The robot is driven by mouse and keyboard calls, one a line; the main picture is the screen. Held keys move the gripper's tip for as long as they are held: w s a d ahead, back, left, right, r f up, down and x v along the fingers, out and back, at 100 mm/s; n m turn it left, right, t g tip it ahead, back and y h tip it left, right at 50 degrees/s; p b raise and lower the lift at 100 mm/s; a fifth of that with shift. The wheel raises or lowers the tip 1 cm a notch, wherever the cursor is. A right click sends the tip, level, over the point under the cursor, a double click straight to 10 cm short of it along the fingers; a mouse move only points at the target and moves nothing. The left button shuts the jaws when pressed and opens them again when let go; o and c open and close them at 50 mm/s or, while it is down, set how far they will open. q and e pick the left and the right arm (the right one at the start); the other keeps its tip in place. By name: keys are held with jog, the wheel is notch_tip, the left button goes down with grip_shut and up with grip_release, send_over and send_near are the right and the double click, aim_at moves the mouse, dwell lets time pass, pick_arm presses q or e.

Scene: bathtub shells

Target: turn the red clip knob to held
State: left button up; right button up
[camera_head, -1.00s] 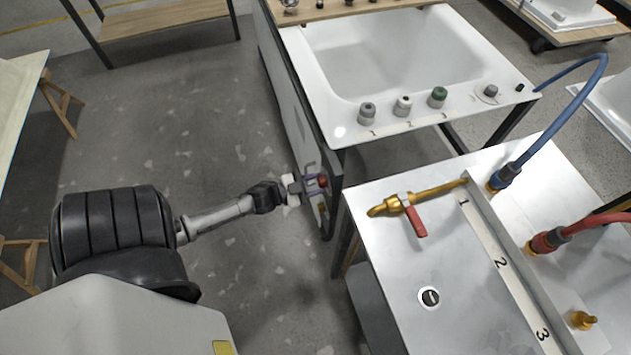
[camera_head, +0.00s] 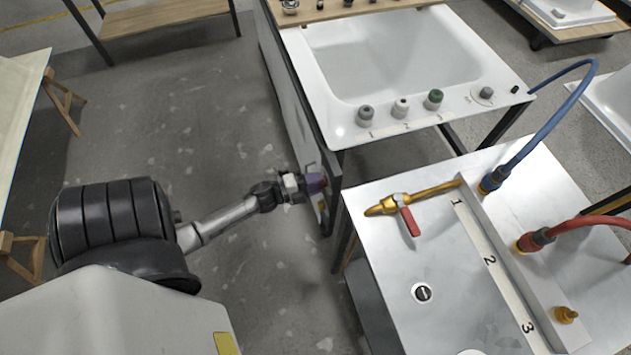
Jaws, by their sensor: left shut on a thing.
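The red clip knob (camera_head: 323,180) is on the side of the tub stand, low at its near corner; only a small red part of it shows. My left gripper (camera_head: 312,183) reaches in from the left and is shut on the knob. My right gripper is not in view.
A white bathtub shell (camera_head: 335,105) with several knobs on its rim stands behind. To the right is a white bench (camera_head: 380,250) with a brass valve (camera_head: 395,207), a blue hose (camera_head: 560,115) and a red hose (camera_head: 590,222). The floor left of the stand is clear.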

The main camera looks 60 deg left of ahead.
pick_arm(q)
jog(key=m, duration=0.5)
jog(key=shift+m, duration=0.4)
dwell(0.4)
jog(key=o, duration=0.9)
jog(key=shift+s, duration=0.1)
jog(key=s, duration=0.4)
jog(key=s+a, duration=0.1)
jog(key=s, duration=0.4)
jog(key=s+a+p, duration=0.1)
jog(key=s, duration=0.3)
jog(key=shift+s, duration=0.25)
